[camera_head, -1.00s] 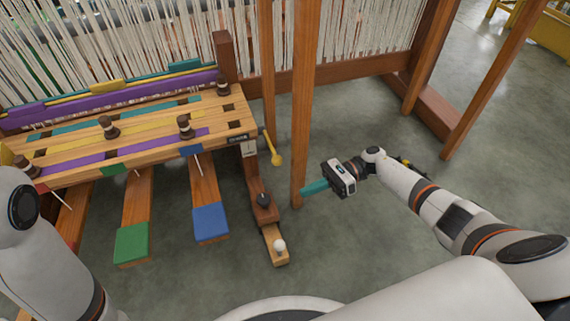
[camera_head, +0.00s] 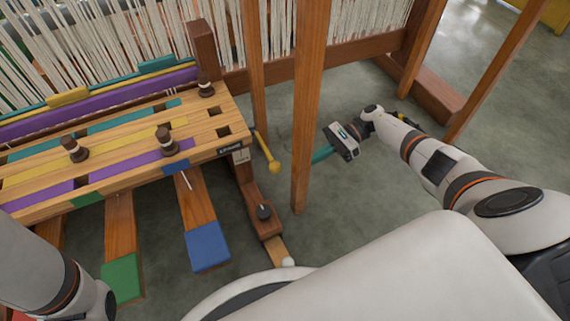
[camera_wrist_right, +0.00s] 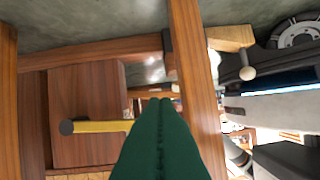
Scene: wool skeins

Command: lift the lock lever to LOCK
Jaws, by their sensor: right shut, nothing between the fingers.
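My right gripper (camera_head: 316,158) is right of an upright wooden post (camera_head: 304,150), with the lever on the post's other side. Its teal fingers are shut and empty, also in the right wrist view (camera_wrist_right: 163,104). There a yellow bar (camera_wrist_right: 100,126) lies left of the fingers, apart from them. My left gripper is out of view.
The wooden post stands between my right gripper and the lever. Blue (camera_head: 207,246) and green (camera_head: 122,278) pedals are at left. Open floor (camera_head: 370,200) lies right of the post.

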